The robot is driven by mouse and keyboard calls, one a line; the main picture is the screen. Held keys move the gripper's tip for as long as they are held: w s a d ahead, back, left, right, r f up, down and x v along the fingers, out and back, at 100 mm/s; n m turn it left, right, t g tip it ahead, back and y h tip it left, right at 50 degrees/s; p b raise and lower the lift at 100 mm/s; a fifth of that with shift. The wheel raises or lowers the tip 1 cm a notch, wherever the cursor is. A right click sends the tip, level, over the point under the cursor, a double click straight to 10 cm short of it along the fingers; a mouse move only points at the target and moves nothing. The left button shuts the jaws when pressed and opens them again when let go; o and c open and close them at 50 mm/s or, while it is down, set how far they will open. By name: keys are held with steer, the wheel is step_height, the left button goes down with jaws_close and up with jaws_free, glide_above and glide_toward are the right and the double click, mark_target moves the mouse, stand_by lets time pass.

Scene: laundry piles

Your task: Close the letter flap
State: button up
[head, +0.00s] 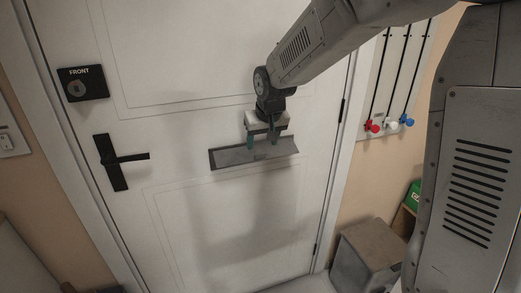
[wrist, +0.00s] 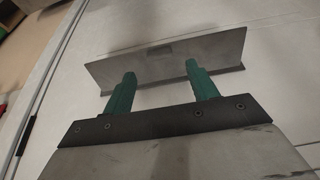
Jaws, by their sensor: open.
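The letter flap (head: 228,156) is a grey metal plate on the white door, below and right of the lock box. It looks tilted out from the door face. In the wrist view the flap (wrist: 165,58) lies beyond my fingertips, with a small raised tab in its middle. My gripper (head: 262,141) is in front of the flap's upper part in the head view and hides some of it. Its two green fingers (wrist: 160,72) are apart with nothing between them. I cannot tell whether a fingertip touches the flap.
The white door (head: 235,225) has a black lever handle (head: 118,159) and a black box marked FRONT (head: 82,84) at left. Red, white and blue knobs (head: 391,126) hang on a panel at right. A grey-brown box (head: 368,255) stands at lower right.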

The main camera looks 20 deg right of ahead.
mark_target(261, 154)
steer(key=shift+x, duration=2.25)
jaws_close()
